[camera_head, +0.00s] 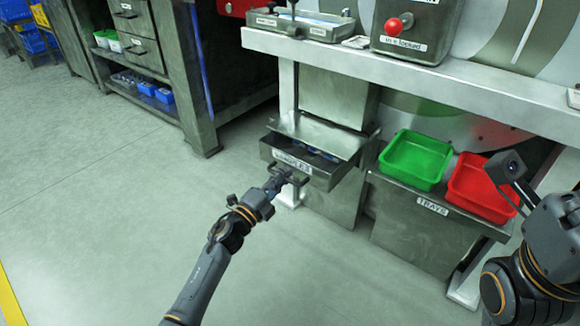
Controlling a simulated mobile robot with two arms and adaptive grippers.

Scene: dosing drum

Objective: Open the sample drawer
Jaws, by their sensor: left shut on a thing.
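The sample drawer (325,174) is a grey metal drawer with a label on its front. It stands pulled out from the cabinet under the bench, and its open top shows some small blue items inside. My left gripper (284,179) is at the drawer's front, shut on the handle below the label. The fingers partly cover the handle. My right arm shows at the right edge, but I cannot make out its gripper's fingers there.
A green tray (416,160) and a red tray (480,188) sit on a shelf right of the drawer. A white bench top (440,85) overhangs above. A workbench with drawers (140,50) stands at the back left. The floor at left is clear.

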